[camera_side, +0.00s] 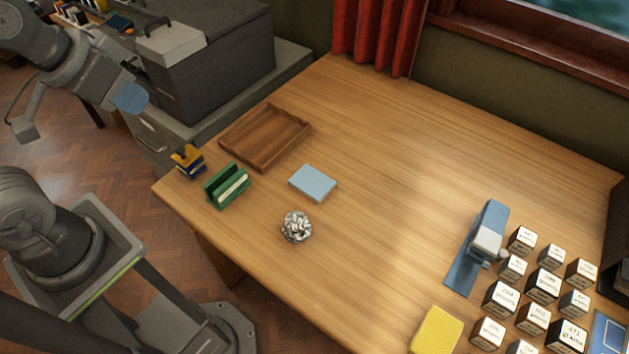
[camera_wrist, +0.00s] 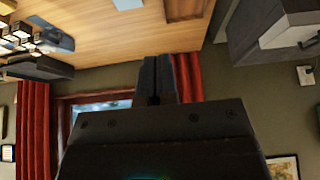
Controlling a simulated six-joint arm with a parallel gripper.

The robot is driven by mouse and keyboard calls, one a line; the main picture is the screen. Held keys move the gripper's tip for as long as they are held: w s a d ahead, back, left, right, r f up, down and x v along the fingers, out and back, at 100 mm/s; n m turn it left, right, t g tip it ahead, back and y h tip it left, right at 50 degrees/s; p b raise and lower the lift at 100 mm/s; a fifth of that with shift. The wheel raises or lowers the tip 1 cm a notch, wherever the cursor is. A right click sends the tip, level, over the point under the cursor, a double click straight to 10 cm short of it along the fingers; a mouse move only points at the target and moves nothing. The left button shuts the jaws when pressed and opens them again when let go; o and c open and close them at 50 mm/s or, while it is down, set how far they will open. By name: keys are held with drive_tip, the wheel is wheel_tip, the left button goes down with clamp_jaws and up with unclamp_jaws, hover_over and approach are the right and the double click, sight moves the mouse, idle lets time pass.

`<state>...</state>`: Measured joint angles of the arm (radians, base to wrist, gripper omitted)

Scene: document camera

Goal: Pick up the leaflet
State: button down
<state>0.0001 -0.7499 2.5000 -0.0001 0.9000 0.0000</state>
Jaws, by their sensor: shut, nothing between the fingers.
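No thing in view is clearly marked as a leaflet. A flat pale blue rectangular piece (camera_side: 313,181) with a light edge lies alone on the desk, right of the wooden tray, and may be it. A pale patch at the top of the wrist view (camera_wrist: 127,4) looks like the same piece. My gripper (camera_side: 131,98) is raised at the upper left of the side view, well away from the pale blue piece. In the wrist view my gripper (camera_wrist: 156,62) has its fingers together with nothing between them.
On the desk stand a wooden tray (camera_side: 279,149), a green holder (camera_side: 219,193), a crumpled silver ball (camera_side: 296,227), a yellow pad (camera_side: 436,331) and a blue document camera (camera_side: 461,264). Several labelled cubes (camera_side: 502,299) stand at the right. The desk's middle is clear.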

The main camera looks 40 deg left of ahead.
unclamp_jaws()
drive_tip(key=m+g, duration=0.6)
drive_tip(key=m, duration=1.2)
hover_over(312, 181)
wheel_tip(312, 181, down, 19)
drive_tip(key=f, duration=0.8)
drive_tip(key=shift+d+f, duration=0.1)
drive_tip(key=shift+d, duration=0.25)
drive_tip(key=shift+a+f, duration=0.15)
drive_tip(key=shift+f, duration=1.45)
drive_tip(key=shift+a+f, duration=0.15)
drive_tip(key=shift+f, duration=1.45)
